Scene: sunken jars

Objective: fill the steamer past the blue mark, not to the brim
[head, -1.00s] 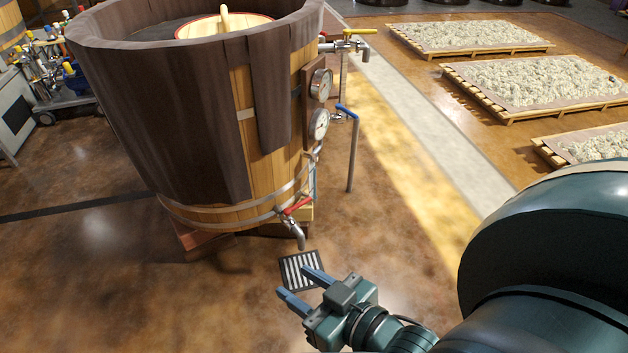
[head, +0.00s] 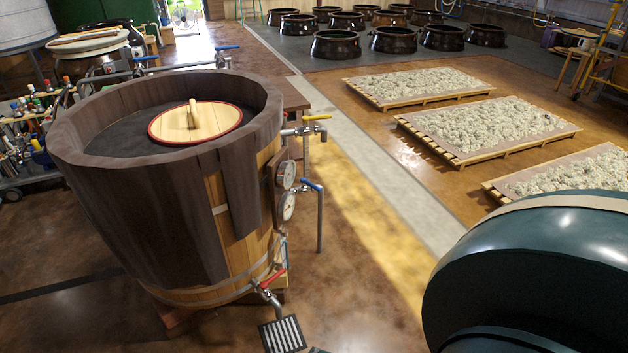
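The steamer (head: 150,220) is a big wooden tub wrapped in dark brown, standing at left centre. A round pale lid (head: 222,122) with a red rim and an upright handle sits inside on a dark surface. A yellow-handled tap (head: 317,117), a blue-handled valve (head: 312,185) and a red-handled tap (head: 272,278) are on the right side. Only a sliver of my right gripper (head: 318,350) shows at the bottom edge. My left gripper is out of view.
A striped floor drain (head: 282,334) lies below the red-handled tap. Pallets of pale grain (head: 490,130) lie at right, dark jars (head: 335,45) at the back. A cluttered cart (head: 25,150) stands at left. Open floor lies between steamer and pallets.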

